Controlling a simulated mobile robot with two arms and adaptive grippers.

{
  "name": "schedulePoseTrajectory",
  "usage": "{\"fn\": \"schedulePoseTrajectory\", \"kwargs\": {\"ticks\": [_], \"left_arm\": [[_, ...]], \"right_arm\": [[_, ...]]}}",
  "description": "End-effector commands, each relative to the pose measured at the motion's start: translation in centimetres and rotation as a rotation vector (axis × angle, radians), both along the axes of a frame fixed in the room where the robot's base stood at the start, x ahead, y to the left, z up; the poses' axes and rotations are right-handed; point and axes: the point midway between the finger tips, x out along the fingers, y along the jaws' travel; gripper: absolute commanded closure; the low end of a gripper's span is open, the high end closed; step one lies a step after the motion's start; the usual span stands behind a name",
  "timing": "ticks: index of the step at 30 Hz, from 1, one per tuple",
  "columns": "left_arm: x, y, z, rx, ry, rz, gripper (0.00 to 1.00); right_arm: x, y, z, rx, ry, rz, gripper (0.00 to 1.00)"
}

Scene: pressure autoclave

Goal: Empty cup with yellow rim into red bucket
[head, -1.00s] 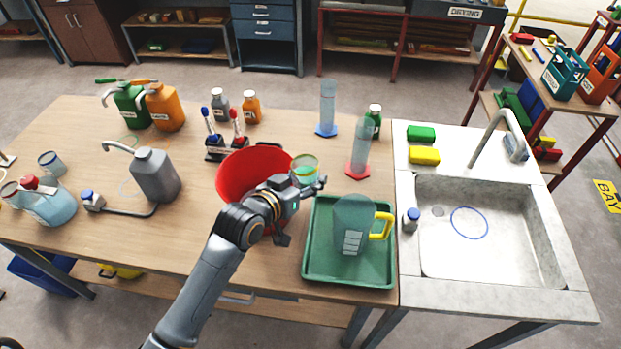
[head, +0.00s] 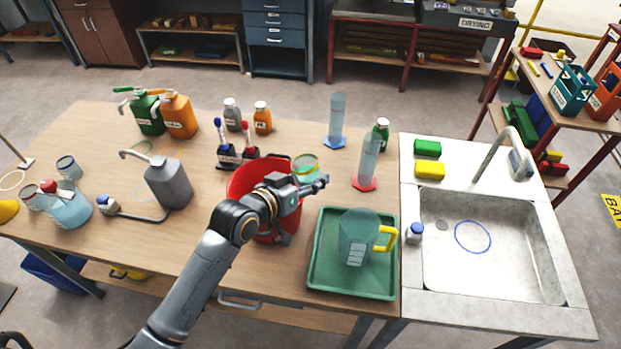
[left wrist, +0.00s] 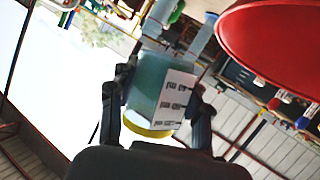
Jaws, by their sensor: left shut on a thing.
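The cup with the yellow rim (head: 306,166) holds blue-green liquid and stands roughly upright in the air, just right of the red bucket's rim. In the left wrist view, which is turned nearly upside down, the cup (left wrist: 158,85) shows a white printed label and its yellow rim toward the bottom. My left gripper (left wrist: 158,108) is shut on the cup, with one finger on each side; it also shows in the head view (head: 306,186). The red bucket (head: 239,186) stands on the table, partly hidden by my left arm. My right gripper is not in view.
A green tray (head: 325,281) with a yellow-handled jug (head: 358,235) lies right of the bucket. Measuring cylinders with blue (head: 335,141) and red (head: 364,184) bases stand behind.

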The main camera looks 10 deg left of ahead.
Motion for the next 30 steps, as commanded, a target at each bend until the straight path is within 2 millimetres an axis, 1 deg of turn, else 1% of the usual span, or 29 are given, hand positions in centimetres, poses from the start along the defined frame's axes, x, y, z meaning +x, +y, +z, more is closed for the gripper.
{"fn": "schedulePoseTrajectory", "kwargs": {"ticks": [1, 10, 30], "left_arm": [[0.1, 0.1, 0.5, -0.006, 0.0, 0.001, 0.85], [0.2, 0.5, 1.8, -0.041, 0.01, 0.001, 0.85], [0.5, 1.4, 4.5, -0.138, 0.039, 0.001, 0.85]], "right_arm": [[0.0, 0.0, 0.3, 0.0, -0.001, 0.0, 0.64], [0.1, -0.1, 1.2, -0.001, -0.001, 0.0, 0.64], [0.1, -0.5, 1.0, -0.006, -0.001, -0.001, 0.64]]}}
